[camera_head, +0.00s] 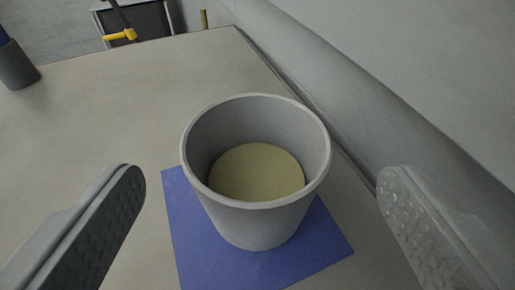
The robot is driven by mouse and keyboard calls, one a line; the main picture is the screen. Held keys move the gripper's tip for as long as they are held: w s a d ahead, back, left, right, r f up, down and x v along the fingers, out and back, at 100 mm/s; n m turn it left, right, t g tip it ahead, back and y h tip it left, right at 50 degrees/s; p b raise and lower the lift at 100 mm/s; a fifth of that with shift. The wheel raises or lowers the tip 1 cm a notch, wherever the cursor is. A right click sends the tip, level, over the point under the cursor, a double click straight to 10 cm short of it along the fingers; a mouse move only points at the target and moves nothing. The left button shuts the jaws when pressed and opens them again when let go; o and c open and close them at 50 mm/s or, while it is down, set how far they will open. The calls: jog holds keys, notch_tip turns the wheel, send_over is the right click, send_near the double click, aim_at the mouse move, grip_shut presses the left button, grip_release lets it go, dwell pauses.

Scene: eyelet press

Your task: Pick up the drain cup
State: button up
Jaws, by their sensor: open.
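The drain cup (258,222) is a grey, round, open-topped cup in the middle of the view. It stands upright on a blue square mat (188,240) on the table. A flat, pale yellow-green surface (256,172) shows inside it, low down. My gripper (262,190) is open, with one textured finger to the left of the cup and one to the right. Both fingers are apart from the cup, and nothing is between them but the cup beyond. The lower part of each finger runs out of the frame.
A large grey body with a rounded lower edge (345,100) stands close on the right. A dark grey cup (15,66) with something blue in it stands at the far left. The table (110,110) is clear between. A yellow-and-black object (122,35) shows beyond the table's far edge.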

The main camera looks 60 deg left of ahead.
aim_at(257, 112)
jog(key=shift+x, duration=2.75)
jog(key=shift+s+r, duration=0.1)
jog(key=c, duration=1)
jog(key=shift+r, duration=0.1)
